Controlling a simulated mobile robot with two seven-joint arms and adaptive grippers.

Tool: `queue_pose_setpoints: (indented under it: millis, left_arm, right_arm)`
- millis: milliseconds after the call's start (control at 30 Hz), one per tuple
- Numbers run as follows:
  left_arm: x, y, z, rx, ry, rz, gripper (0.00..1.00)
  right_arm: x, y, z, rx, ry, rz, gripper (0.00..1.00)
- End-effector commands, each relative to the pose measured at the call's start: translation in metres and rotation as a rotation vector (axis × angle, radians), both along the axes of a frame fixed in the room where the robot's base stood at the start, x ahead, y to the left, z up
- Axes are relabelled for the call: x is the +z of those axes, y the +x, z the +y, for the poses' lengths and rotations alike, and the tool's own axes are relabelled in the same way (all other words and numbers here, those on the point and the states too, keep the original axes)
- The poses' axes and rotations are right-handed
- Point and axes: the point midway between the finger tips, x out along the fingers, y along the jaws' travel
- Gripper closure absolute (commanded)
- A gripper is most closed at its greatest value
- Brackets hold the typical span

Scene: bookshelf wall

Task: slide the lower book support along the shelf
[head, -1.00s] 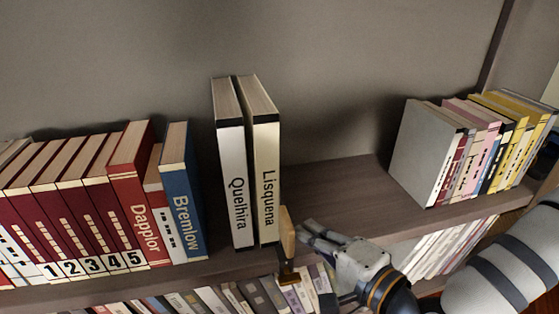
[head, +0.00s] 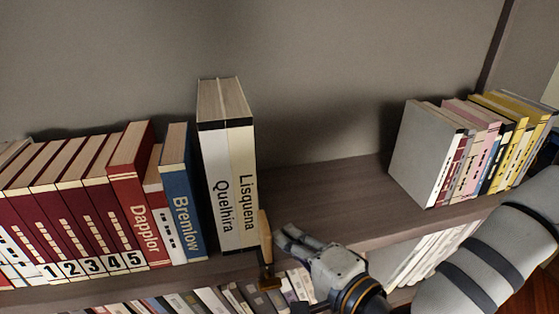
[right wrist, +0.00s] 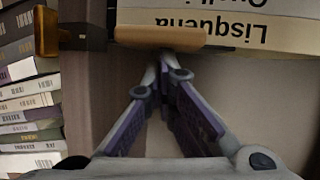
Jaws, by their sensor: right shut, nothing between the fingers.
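My right gripper (head: 283,235) is shut and empty, just right of the support. In the right wrist view, the closed fingertips (right wrist: 168,58) reach the support's wooden edge (right wrist: 160,37); whether they touch cannot be told for sure. My left gripper is not in view.
A blue book, Bremlow (head: 182,190), and red books stand to the left, with a narrow gap before Quelhira. The shelf board (head: 335,195) is bare to the right, up to a grey book (head: 425,150). More books fill the shelf below.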

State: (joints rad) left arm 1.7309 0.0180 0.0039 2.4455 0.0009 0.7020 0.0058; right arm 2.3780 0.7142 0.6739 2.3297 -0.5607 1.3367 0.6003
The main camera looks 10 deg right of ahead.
Motion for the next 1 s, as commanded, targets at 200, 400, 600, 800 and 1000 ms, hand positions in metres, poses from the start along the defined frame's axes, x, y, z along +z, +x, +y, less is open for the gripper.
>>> queue_pose_setpoints:
  millis: [200,400,600,800,1000]
  left_arm:
    - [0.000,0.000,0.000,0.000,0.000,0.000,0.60]
    - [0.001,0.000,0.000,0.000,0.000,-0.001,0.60]
    - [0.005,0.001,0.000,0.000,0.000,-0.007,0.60]
    - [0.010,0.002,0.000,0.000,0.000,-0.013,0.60]
    - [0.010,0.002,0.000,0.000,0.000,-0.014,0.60]
  right_arm:
    - [0.000,-0.002,0.017,0.012,0.002,0.002,1.00]
    - [0.000,-0.002,0.026,0.010,0.001,0.002,1.00]
    - [0.002,0.000,0.008,0.003,0.000,0.000,1.00]
    - [0.002,0.000,-0.012,0.000,-0.001,-0.001,1.00]
    - [0.000,0.000,-0.017,0.002,-0.001,0.000,1.00]
